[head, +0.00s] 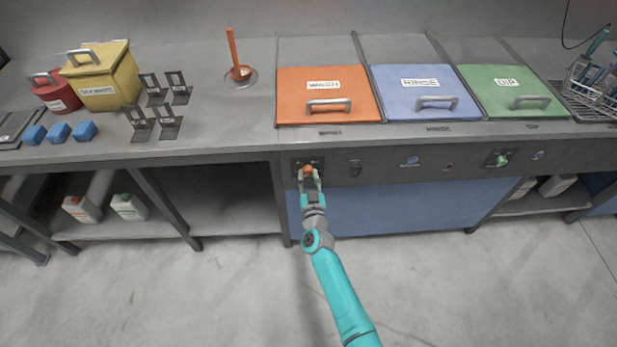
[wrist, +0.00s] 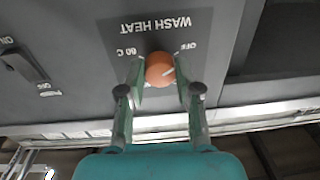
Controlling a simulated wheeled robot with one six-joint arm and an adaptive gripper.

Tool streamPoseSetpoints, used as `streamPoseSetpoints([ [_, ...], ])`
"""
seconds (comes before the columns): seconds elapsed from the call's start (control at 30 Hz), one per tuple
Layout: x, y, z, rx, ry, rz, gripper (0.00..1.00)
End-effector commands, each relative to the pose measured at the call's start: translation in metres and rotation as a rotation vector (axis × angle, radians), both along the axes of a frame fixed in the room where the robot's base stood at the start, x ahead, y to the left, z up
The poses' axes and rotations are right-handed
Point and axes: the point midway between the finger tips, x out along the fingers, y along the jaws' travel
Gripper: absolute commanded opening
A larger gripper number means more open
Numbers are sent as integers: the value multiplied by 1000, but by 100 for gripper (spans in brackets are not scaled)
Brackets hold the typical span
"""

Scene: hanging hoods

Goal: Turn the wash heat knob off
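The wash heat knob (head: 308,169) is a round orange knob on the dark front panel, below the orange lid. The wrist view shows the knob (wrist: 159,70) upside down, with "60 C" on its left and "OFF" on its right. My gripper (head: 310,178) is at the panel. In the wrist view my gripper (wrist: 160,82) has one finger on each side of the knob. The fingertips look close against it, with no clear gap.
Left of the knob in the wrist view is a dark lever switch (wrist: 24,68). Further along the panel is a green knob (head: 502,160). The counter edge and orange lid (head: 300,105) lie above my gripper. The floor in front is clear.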

Motion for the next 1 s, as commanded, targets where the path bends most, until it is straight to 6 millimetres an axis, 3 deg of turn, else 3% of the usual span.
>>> streamPoseSetpoints([
  [0.03, -1, 0, -2, -1, 3, 1, 46],
  [0.1, -1, 0, -2, -1, 3, 1, 59],
  [0.53, -8, 0, -1, 1, 1, 0, 59],
  [1.0, -87, -4, -4, 0, 3, 2, 59],
])
